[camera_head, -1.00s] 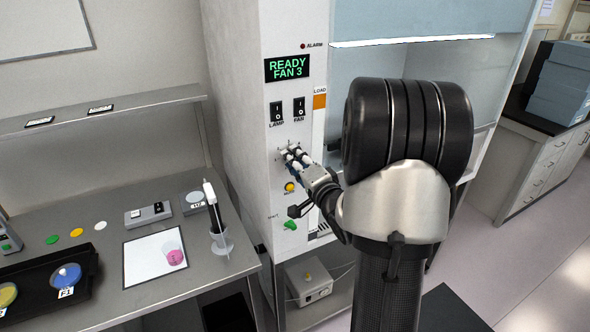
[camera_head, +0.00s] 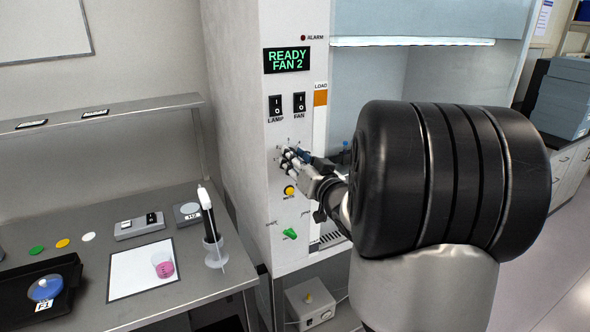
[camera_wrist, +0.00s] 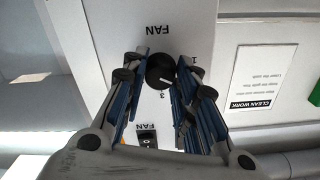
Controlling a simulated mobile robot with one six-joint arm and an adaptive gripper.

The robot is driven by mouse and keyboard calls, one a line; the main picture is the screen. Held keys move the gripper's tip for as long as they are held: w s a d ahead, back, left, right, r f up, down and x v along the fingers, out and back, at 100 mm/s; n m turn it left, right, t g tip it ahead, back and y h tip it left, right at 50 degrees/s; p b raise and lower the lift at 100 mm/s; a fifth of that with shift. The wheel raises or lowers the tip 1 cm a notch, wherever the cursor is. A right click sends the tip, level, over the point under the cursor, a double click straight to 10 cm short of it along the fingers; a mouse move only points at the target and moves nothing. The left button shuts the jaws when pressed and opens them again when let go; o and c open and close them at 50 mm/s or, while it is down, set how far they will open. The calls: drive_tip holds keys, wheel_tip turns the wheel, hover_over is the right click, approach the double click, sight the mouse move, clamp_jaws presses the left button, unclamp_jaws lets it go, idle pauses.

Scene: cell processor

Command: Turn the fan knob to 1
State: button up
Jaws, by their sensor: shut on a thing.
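The fan knob (camera_wrist: 160,72) is a round black dial with a light pointer line, under the word FAN on the white panel. It shows between my fingers in the wrist view, with a 1 and a 3 printed near it. My gripper (camera_head: 288,158) is at the panel with its fingers around the knob and shut on it; in the head view the fingers hide the knob. The display (camera_head: 287,60) on the cabinet reads READY FAN 2.
LAMP (camera_head: 275,105) and FAN (camera_head: 299,103) rocker switches sit just above my gripper. A yellow button (camera_head: 290,191) and a green knob (camera_head: 290,234) are below it. A bench (camera_head: 190,262) with a pipette stand (camera_head: 214,250) is at left.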

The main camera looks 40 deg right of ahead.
drive_tip(key=shift+r+n+b, duration=0.1)
drive_tip(key=shift+n+b, duration=2.7)
drive_tip(key=shift+n, duration=1)
drive_tip(key=o, duration=1.1)
drive_tip(key=v, duration=1.2)
